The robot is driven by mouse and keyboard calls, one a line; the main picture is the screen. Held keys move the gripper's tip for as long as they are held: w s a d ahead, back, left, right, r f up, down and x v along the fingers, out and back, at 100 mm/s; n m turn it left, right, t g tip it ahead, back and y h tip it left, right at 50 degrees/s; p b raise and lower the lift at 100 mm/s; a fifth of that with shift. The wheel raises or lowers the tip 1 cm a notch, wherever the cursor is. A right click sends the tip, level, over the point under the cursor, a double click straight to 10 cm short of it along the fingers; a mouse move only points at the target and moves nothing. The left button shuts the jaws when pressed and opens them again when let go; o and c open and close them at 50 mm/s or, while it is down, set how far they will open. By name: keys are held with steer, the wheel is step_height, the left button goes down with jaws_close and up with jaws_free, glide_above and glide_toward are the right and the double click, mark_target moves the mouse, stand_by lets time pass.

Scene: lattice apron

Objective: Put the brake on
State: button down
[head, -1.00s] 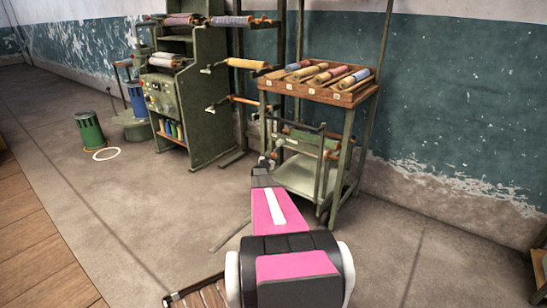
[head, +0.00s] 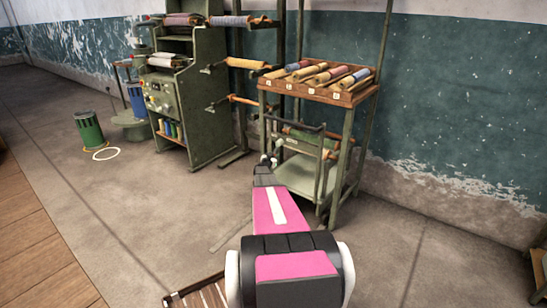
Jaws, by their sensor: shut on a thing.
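My gripper (head: 268,160) is at the left side of a green metal trolley frame (head: 322,180) standing under the sample rack. It is shut on a small part there, which looks like the brake lever. The jaws and my arm hide most of that part, so its exact shape and angle cannot be told. The trolley carries a green and orange roller (head: 312,141) and has a pale lower shelf (head: 295,178).
A wooden rack (head: 325,92) with several coloured rolls stands above the trolley. A green machine (head: 190,100) with rollers stands to the left. A green bin (head: 89,131) and a white ring (head: 107,154) are on the floor at far left.

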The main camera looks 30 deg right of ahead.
steer(key=s+d+n+g+y, duration=0.1)
steer(key=s+d+n, duration=0.1)
steer(key=s+n, duration=0.4)
steer(key=shift+s+d+n+g, duration=0.3)
steer(key=shift+s+n, duration=0.1)
steer(key=shift+n, duration=0.6)
steer(key=shift+r, duration=0.1)
steer(key=c, duration=0.6)
jaws_free()
steer(key=shift+c, duration=0.2)
steer(key=v, duration=1)
steer(key=shift+s+a, duration=0.2)
steer(key=shift+a, duration=0.1)
